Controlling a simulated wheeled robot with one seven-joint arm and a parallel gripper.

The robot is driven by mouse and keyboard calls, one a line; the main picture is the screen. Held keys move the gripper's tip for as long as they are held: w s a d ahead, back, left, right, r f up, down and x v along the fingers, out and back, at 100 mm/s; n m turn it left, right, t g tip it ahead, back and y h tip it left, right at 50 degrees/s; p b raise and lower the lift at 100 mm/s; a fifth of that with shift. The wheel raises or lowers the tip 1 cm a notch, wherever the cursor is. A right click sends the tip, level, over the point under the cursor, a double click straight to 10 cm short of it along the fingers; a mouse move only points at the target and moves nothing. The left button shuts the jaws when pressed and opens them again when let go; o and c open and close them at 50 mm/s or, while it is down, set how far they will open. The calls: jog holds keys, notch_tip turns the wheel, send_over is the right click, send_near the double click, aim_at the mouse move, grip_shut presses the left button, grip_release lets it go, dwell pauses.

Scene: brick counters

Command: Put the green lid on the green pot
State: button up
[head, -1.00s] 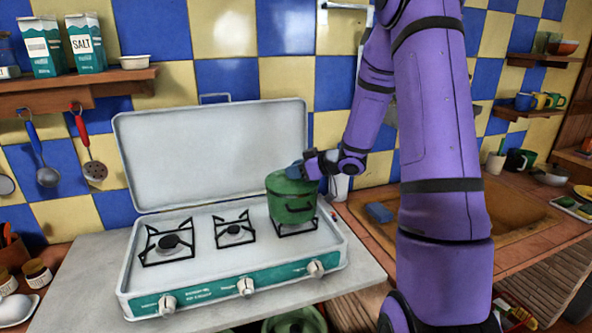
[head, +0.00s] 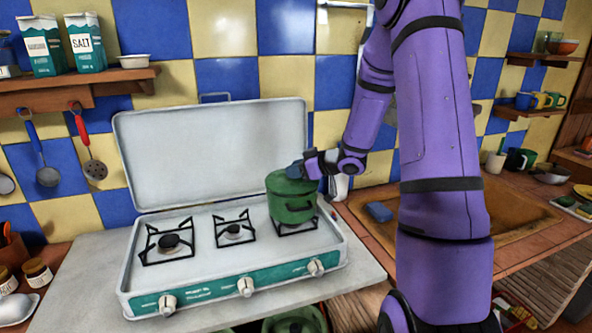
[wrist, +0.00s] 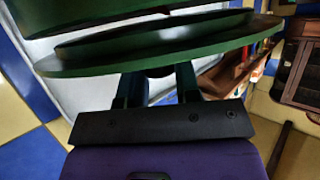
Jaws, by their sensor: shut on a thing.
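The green pot (head: 292,205) stands on the right burner of the stove. The green lid (head: 288,182) is at the pot's top in the head view, where I cannot tell touching from just above. In the wrist view the lid (wrist: 160,50) is a wide disc across my fingers, with a pale gap between it and a green shape, likely the pot (wrist: 90,8), at the top edge. My gripper (head: 297,171) is at the lid's top and shut on it, seemingly by its knob. The knob is hidden between the fingers.
The white stove (head: 190,260) has two free burners at left and an upright cover (head: 210,150) behind. Another green vessel (head: 295,322) is cut off at the bottom edge. A blue sponge (head: 379,212) lies by the sink (head: 510,215) at right.

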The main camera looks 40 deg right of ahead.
jog(key=shift+s+f, duration=0.25)
jog(key=shift+f, duration=0.7)
grip_shut()
dwell(1.6)
jog(key=shift+w+r, duration=0.15)
jog(key=shift+w, duration=0.05)
dwell(0.8)
jog(key=o, duration=1.1)
grip_release()
jog(key=v, duration=1)
jog(key=shift+s+d+r, duration=0.2)
jog(key=shift+s+d, duration=0.05)
jog(key=shift+w+r, duration=0.1)
